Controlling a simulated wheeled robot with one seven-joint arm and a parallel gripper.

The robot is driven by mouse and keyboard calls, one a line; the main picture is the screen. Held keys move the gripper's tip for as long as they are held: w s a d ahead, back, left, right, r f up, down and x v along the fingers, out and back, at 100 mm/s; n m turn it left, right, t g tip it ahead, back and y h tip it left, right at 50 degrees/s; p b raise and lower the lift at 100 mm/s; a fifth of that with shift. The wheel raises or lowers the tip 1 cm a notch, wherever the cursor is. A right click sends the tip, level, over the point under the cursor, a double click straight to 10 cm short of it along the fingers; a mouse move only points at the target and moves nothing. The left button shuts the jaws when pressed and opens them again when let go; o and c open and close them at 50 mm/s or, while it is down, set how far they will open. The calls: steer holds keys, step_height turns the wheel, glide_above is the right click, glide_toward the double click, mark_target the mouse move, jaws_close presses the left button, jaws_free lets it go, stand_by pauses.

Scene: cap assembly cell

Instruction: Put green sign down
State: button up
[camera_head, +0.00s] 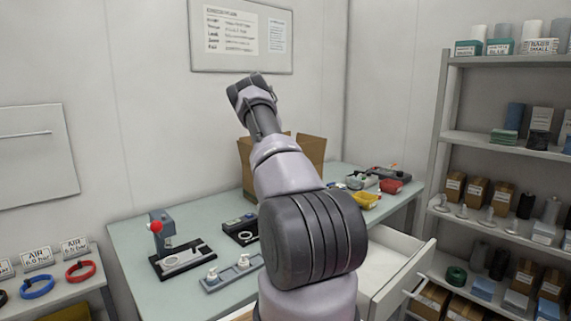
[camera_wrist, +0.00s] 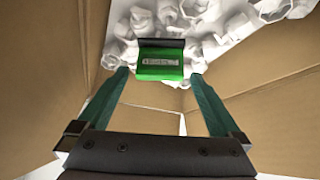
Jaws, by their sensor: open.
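The green sign (camera_wrist: 160,67) shows in the wrist view, a small green plate with a dark upper edge and a pale label. It appears to lie on or just above a heap of white parts (camera_wrist: 200,15) inside the cardboard box (camera_head: 312,150). My gripper (camera_wrist: 160,78) is open, with its two teal fingers on either side of the sign's near edge. Gaps show between the fingers and the sign; I cannot tell its exact depth. In the head view my arm reaches over the box, and the sign and fingertips are hidden.
Brown box walls (camera_wrist: 270,125) stand close on both sides of my gripper. On the green-grey table (camera_head: 135,240) are a red-knobbed device (camera_head: 162,235), a yellow tray (camera_head: 366,200) and a red tray (camera_head: 391,186). A drawer (camera_head: 395,275) stands open at right, before the shelves (camera_head: 500,145).

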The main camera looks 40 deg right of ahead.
steer(key=s+a+r+t+y, duration=0.1)
steer(key=s+a+r, duration=0.3)
steer(key=a+r, duration=0.5)
steer(key=s+a+r+t+y, duration=0.15)
steer(key=s+a+r, duration=0.25)
steer(key=a+r, duration=0.5)
steer(key=s+a+r+n+y, duration=0.3)
steer(key=s+a+r, duration=0.75)
steer(key=a, duration=0.35)
steer(key=s+a+f+n+t+y, duration=0.1)
steer(key=s+a+n, duration=0.2)
steer(key=s+a, duration=0.7)
steer(key=s+a+f+n+t+y, duration=0.1)
steer(key=s+a+n, duration=0.2)
steer(key=s+a, duration=0.7)
steer(key=shift+s+f+n+y, duration=0.15)
steer(key=shift+s+n+y, duration=0.2)
steer(key=shift+s, duration=3.05)
